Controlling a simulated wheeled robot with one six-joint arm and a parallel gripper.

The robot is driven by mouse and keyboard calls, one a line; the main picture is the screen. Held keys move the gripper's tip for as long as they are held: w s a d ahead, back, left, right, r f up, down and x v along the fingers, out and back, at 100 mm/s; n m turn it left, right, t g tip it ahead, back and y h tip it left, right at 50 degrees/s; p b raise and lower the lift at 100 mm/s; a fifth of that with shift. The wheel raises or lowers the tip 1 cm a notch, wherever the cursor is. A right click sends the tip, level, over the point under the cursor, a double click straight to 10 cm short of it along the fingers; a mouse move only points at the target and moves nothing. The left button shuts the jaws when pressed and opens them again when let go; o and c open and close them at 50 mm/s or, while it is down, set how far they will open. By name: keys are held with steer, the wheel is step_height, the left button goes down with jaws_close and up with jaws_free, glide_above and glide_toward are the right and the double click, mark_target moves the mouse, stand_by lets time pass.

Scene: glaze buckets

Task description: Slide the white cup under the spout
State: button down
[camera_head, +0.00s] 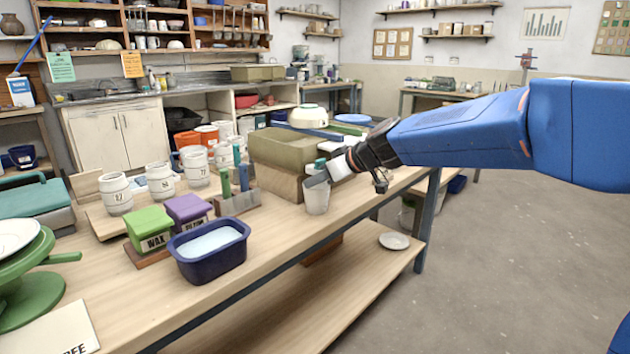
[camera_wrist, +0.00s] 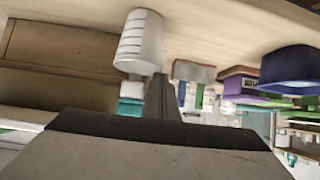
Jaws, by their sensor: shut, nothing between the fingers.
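A white cup (camera_head: 316,197) stands upright on the wooden workbench, near its front edge and in front of the greenish-grey box. My gripper (camera_head: 315,180) is shut and empty, reaching in from the right with its tip at the cup's upper part. In the wrist view, which looks upside down, the cup (camera_wrist: 140,42) has dark lines on its side and lies beside the gripper tip (camera_wrist: 163,86). Whether they touch I cannot tell. A small teal part (camera_head: 319,163) shows just behind my gripper; I cannot make out clearly whether it is the spout.
The greenish-grey box (camera_head: 285,147) rests on a wooden block behind the cup. A dark blue tub (camera_head: 211,262), WAX block (camera_head: 150,225), purple block (camera_head: 187,208) and several white jars (camera_head: 160,181) stand farther left. The front edge is close.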

steer(key=shift+s+d+f, duration=0.1)
steer(key=shift+f, duration=0.35)
steer(key=shift+s+d+f, duration=0.1)
steer(key=shift+s+d, duration=0.35)
steer(key=shift+d, duration=0.3)
steer(key=shift+w, duration=0.1)
